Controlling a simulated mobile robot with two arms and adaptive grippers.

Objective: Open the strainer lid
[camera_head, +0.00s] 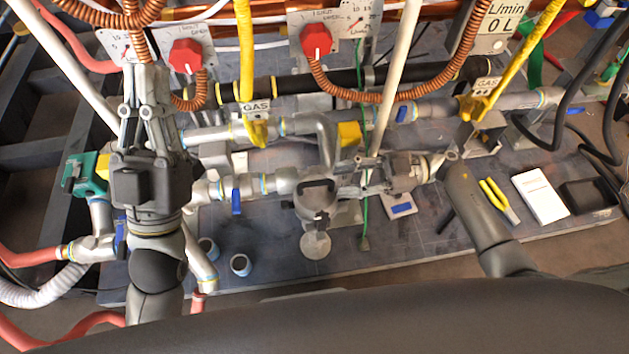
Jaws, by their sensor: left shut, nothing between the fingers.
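The strainer appears to be the grey metal body (314,206) on the pipe line at the middle of the board. It has a dark, curved handle-like part (317,185) on top and a pale round disc (315,246) just below it in the picture. I cannot tell which part is the lid. My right gripper (348,190) comes in from the right, with its fingers close beside the strainer's right side; contact and finger gap are unclear. My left gripper (146,78) is shut and empty, pointing up the picture toward the gauge panel, away from the strainer.
Yellow valve handles (256,132) and red knobs (187,56) lie across the back, with copper hoses hanging there. A white pipe (396,80) descends near my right gripper. Yellow-handled pliers (499,200) and a white pad (540,196) lie at right.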

